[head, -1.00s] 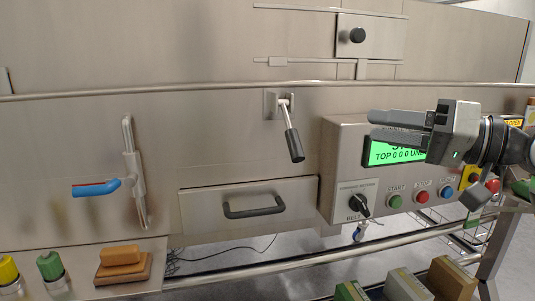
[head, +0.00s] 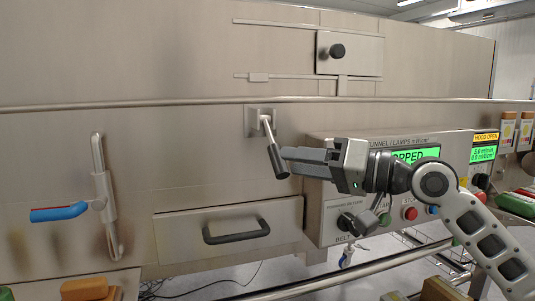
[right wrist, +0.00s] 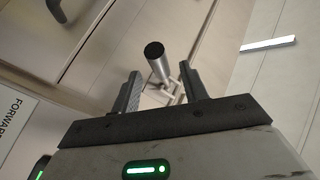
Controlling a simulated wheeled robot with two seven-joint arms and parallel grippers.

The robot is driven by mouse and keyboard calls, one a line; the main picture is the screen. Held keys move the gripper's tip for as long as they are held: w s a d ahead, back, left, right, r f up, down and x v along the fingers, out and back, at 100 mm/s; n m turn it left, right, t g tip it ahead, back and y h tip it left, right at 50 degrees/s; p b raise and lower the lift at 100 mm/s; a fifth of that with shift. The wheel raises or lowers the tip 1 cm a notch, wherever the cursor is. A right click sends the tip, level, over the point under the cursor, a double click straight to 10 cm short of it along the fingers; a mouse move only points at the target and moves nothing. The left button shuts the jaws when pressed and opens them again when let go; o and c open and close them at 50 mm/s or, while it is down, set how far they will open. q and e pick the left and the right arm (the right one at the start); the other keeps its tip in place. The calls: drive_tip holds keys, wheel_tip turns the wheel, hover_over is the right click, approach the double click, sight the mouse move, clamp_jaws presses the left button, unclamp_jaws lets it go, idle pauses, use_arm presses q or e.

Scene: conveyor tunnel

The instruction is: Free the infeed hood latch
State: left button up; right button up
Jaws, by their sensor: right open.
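The hood latch is a small lever with a dark cylindrical grip (head: 277,161) on a steel mount (head: 261,117), just below the long horizontal rail. Its grip hangs down and slightly right. My right gripper (head: 285,160) is open, its fingertips at the grip from the right. In the right wrist view the latch grip (right wrist: 155,53) points toward the camera, in the gap between the two spread fingers of the right gripper (right wrist: 159,76). I cannot tell whether either finger touches it. My left gripper is not in view.
A control box (head: 335,215) with a belt knob and buttons sits below my right arm. A drawer with a black handle (head: 236,231) is below the latch. A small panel with a black knob (head: 337,51) is above.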

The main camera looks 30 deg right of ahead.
sight(275, 157)
drive_tip(key=p+x, duration=0.2)
drive_tip(key=x, duration=0.3)
drive_tip(key=shift+w+r, duration=0.15)
drive_tip(key=shift+r, duration=0.05)
drive_tip(key=shift+w+a+f, duration=0.2)
drive_tip(key=shift+w+a, duration=0.25)
drive_tip(key=shift+w, duration=0.1)
clamp_jaws()
